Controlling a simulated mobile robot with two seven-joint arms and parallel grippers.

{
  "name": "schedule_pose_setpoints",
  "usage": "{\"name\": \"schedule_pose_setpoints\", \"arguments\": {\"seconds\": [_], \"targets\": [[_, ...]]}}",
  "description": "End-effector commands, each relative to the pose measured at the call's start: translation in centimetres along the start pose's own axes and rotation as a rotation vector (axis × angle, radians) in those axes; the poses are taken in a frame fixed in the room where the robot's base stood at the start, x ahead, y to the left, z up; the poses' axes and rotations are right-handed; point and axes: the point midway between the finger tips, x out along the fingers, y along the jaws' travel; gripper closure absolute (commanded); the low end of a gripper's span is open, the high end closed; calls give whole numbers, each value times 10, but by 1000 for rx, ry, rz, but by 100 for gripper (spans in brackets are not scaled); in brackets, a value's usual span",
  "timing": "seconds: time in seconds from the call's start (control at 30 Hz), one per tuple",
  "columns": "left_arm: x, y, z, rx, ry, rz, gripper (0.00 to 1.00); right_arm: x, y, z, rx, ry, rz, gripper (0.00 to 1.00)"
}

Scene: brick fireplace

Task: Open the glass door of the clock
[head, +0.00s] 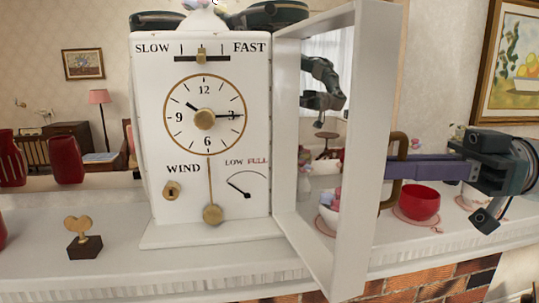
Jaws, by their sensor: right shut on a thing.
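The white clock (151,120) stands upright on the mantel, with its dial, pendulum, winding hole and small gauge facing me. Its glass door (356,150) stands swung wide open on the right side of the clock, its white frame reaching out towards me. A brown loop handle (402,147) is on the outer right face of the door. My right gripper (391,169), with purple fingers, comes in from the right and is shut on the handle. The fingertips are partly hidden at the handle and door frame. My left gripper is not in view.
A gold key-like ornament on a dark block (85,246) stands on the mantel (190,272) left of the clock. A red cup (420,202) on a saucer sits below my right gripper. Red vessels (68,158) stand at the left. The mantel front between ornament and clock is clear.

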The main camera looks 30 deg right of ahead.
Motion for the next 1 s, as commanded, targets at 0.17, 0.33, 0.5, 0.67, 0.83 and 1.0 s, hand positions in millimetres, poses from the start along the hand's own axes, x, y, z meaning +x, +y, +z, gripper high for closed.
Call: {"name": "schedule_pose_setpoints", "arguments": {"seconds": [0.17, 0.33, 0.5, 0.67, 0.83, 1.0], "targets": [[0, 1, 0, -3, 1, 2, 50, 0, 1, 0, -1, 0, 5, 100], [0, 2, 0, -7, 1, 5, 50, 0, 1, 0, -1, 0, 5, 100], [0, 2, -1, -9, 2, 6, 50, 0, 1, 0, -1, 0, 4, 76], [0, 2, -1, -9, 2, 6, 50, 0, 1, 0, -1, 1, 3, 76], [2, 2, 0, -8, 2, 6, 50, -6, 1, 2, 1, -3, 3, 76], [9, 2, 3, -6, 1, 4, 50, -35, 1, 4, 3, -8, 5, 76]]}}
